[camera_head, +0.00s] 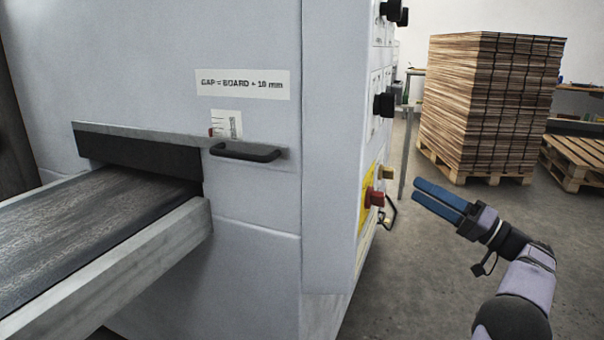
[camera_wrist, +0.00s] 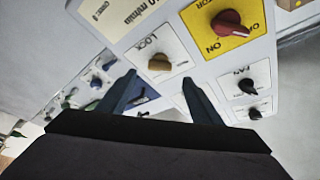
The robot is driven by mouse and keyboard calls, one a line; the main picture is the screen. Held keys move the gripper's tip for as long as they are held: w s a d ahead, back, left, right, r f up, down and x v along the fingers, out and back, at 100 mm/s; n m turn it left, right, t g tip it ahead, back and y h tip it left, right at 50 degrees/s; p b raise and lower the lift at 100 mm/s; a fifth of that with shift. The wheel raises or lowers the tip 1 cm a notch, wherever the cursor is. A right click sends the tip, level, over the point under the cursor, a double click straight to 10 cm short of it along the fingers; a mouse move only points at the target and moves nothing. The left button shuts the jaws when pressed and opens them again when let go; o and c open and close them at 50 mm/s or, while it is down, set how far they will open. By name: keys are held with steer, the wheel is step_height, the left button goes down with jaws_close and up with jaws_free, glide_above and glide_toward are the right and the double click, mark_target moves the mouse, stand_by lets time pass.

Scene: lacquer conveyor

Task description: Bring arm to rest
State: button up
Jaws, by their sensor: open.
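My gripper (camera_head: 438,201) has two blue fingers and is at the right of the head view, in free air beside the machine's control side. It points left toward the control panel and holds nothing. In the wrist view the gripper (camera_wrist: 158,92) is open, with its fingers apart. The panel (camera_wrist: 180,25) fills much of that view. A red knob (camera_wrist: 229,22) on a yellow plate is above the right finger, and a brass-coloured knob (camera_wrist: 159,62) labelled LOCK lies between the fingers in the picture. I cannot tell the exact distance from fingertips to panel.
The grey machine (camera_head: 250,40) has a conveyor belt (camera_head: 90,230) at left and a black handle (camera_head: 245,152). The red knob (camera_head: 374,198) sticks out near my fingers. A tall stack of boards (camera_head: 490,100) stands on a pallet behind. The floor (camera_head: 400,290) between is clear.

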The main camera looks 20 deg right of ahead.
step_height(320, 180, down, 27)
steer(key=s+d+m+g+h, duration=0.1)
steer(key=d+m+g+h, duration=0.2)
steer(key=m+g+h, duration=0.7)
steer(key=s+a+f+m+g+y, duration=0.3)
steer(key=s+a+f+g, duration=0.2)
steer(key=s+a+f, duration=0.75)
steer(key=s+a+n+g+h, duration=0.1)
steer(key=s+a+n+g, duration=0.2)
steer(key=s+a+n, duration=0.5)
steer(key=s+a+n+g+h, duration=0.1)
steer(key=s+a+n+g, duration=0.25)
steer(key=a, duration=0.85)
steer(key=w+a+r+n+t+h, duration=0.1)
steer(key=w+a+r+n+t, duration=0.35)
steer(key=a, duration=0.45)
step_height(320, 180, up, 38)
steer(key=g+p, duration=0.2)
steer(key=p, duration=3.6)
step_height(320, 180, down, 28)
steer(key=b, duration=2.9)
steer(key=shift+f+n, duration=0.15)
steer(key=shift+n, duration=0.15)
